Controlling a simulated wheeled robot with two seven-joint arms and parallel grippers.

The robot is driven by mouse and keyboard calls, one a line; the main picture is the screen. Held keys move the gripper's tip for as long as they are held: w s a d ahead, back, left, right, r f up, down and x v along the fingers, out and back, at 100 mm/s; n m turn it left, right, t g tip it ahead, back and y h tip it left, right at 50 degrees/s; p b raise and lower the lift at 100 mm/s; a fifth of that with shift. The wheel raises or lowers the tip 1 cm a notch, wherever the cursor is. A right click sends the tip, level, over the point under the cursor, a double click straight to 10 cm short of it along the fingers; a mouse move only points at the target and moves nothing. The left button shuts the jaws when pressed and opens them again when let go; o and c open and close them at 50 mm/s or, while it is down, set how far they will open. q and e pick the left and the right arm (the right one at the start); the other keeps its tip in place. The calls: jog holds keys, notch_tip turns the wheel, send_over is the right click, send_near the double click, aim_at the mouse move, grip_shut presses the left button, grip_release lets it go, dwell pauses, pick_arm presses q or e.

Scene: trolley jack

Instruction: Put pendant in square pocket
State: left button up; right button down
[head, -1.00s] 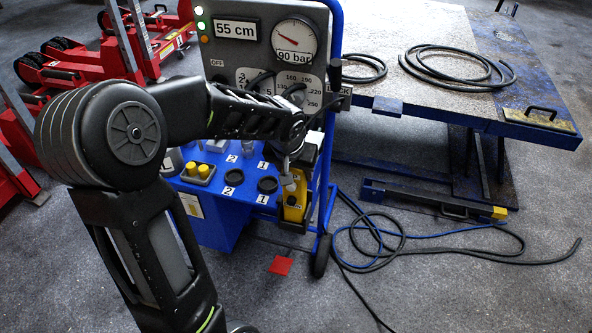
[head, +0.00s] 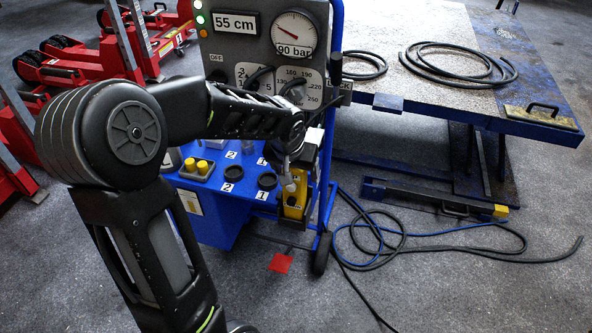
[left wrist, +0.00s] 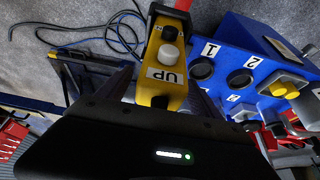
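The pendant (head: 293,205) is a yellow control box with pale and dark buttons. It hangs at the right side of the blue control cart, below my left gripper (head: 298,160). In the left wrist view, the pendant (left wrist: 168,75) shows an "UP" label and lies between my left gripper's fingers (left wrist: 165,98), which appear shut on its lower part. The contact is partly hidden. I cannot make out a square pocket. Round dark pockets (head: 233,173) marked 1 and 2 show on the blue cart top (head: 214,180), left of the pendant. My right gripper is out of view.
The grey gauge panel (head: 234,49) rises behind my left arm. A blue-edged table (head: 440,90) with coiled hoses (head: 455,62) stands at the right. Loose cables (head: 400,245) and a red patch (head: 281,262) lie on the floor. Red jacks (head: 75,75) stand at the left.

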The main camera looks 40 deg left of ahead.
pick_arm(q)
jog(key=p+v, duration=0.1)
jog(key=v, duration=0.6)
jog(key=shift+s+d+r, duration=0.1)
jog(key=shift+s+r, duration=0.05)
jog(key=shift+r, duration=0.25)
dwell(0.8)
